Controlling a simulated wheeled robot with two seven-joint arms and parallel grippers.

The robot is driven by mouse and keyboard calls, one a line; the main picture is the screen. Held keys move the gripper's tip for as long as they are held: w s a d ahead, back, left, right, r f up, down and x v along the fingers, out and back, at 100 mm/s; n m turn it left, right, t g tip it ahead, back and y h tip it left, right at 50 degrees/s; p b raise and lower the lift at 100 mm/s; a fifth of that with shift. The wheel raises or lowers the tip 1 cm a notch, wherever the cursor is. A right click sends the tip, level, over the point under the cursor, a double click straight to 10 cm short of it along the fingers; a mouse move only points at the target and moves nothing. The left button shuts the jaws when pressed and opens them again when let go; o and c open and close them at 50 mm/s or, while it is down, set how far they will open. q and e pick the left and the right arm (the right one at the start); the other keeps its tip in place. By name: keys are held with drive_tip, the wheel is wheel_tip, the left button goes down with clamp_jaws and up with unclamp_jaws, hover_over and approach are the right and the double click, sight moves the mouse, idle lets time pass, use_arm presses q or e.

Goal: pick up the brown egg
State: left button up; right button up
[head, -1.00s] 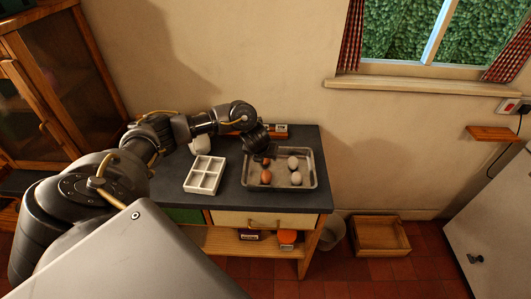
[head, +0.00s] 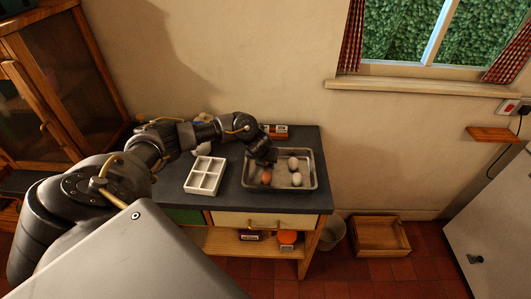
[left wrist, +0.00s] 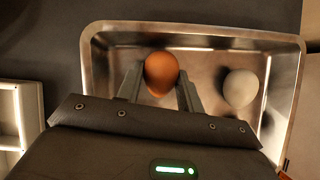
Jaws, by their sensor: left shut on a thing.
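My left gripper (left wrist: 160,92) is shut on a brown egg (left wrist: 161,73), with one finger on each side of it, in the metal tray (left wrist: 185,36). In the head view my left gripper (head: 266,161) is over the back left of the tray (head: 313,180) and hides the held egg. A second brown egg (head: 266,177) lies just in front of it. Two white eggs, a back one (head: 293,162) and a front one (head: 297,179), lie to the right. The wrist view shows one white egg (left wrist: 240,88). My right gripper is not in view.
A white divided tray (head: 205,175) with empty compartments stands left of the metal tray on the dark worktop (head: 232,190). A red and white box (head: 275,130) is at the back. A bin (head: 332,232) and a wooden crate (head: 381,236) stand on the floor.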

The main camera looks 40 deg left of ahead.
use_arm(q)
drive_tip(key=shift+r, duration=0.15)
drive_tip(key=shift+r+b, duration=0.35)
drive_tip(key=shift+r, duration=0.25)
drive_tip(key=shift+s+a+r, duration=1.45)
drive_tip(key=shift+s+r, duration=1.95)
drive_tip(key=shift+s, duration=0.5)
drive_tip(key=shift+s+a+r, duration=1.4)
drive_tip(key=shift+s+r, duration=2)
drive_tip(key=shift+s, duration=0.45)
drive_tip(key=s+a+f+b, duration=0.2)
drive_tip(key=s+f+b, duration=0.4)
drive_tip(key=b, duration=0.3)
drive_tip(key=shift+s+f, duration=0.3)
drive_tip(key=shift+s, duration=0.05)
drive_tip(key=shift+w, duration=0.15)
